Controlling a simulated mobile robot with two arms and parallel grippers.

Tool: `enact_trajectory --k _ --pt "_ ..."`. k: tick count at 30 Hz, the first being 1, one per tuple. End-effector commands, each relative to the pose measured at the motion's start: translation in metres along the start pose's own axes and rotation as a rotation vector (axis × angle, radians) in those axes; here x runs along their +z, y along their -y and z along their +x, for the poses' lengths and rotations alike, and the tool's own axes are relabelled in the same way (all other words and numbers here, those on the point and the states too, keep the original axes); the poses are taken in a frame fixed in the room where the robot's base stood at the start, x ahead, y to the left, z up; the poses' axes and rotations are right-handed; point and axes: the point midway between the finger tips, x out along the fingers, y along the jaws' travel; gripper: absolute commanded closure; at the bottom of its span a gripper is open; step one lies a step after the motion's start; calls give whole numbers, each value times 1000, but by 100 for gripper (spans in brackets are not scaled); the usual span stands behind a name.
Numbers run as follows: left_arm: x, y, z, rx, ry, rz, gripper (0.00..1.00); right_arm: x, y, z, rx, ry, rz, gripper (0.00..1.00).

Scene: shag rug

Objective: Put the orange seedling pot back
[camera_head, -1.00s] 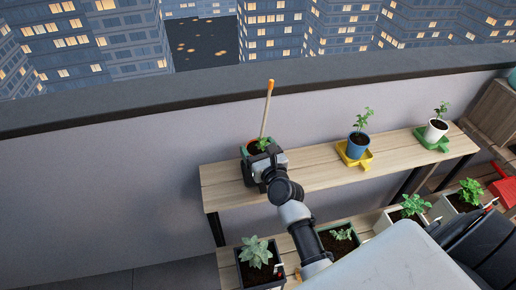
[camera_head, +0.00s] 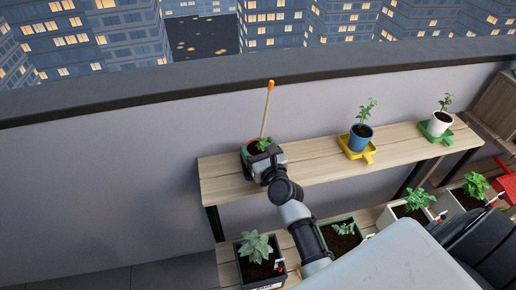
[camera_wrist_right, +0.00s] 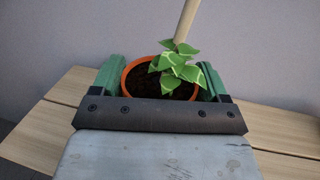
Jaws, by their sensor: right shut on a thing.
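The orange seedling pot (camera_wrist_right: 134,82) shows in the right wrist view with dark soil, a leafy green seedling (camera_wrist_right: 178,68) and a pale wooden stick. In the head view the pot (camera_head: 254,147) is at the left end of the wooden bench (camera_head: 315,165), and the stick (camera_head: 267,108) has an orange tip. My right gripper (camera_wrist_right: 160,84) is shut on the pot, with a green finger on each side. The pot's base is hidden, so I cannot tell whether it touches the bench. My left gripper is not in view.
A blue pot (camera_head: 360,138) stands on a yellow tray (camera_head: 357,153), and a white pot (camera_head: 439,124) on a green tray (camera_head: 437,137), farther right on the bench. Planter boxes (camera_head: 262,270) line a lower shelf. A grey wall (camera_head: 110,180) runs behind.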

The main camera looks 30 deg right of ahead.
Motion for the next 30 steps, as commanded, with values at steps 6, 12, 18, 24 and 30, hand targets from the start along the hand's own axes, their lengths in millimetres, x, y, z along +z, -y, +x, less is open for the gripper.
enact_trajectory --k 6,12,18,24,30 --pt "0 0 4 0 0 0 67 -4 0 0 0 1 -1 54" --pt "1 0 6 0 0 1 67 -7 0 0 0 1 -1 54" --pt "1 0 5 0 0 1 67 -6 0 0 0 1 -1 0" --pt "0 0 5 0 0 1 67 -7 0 0 0 -1 0 0" --pt "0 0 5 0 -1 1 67 -7 0 0 0 -1 0 0"
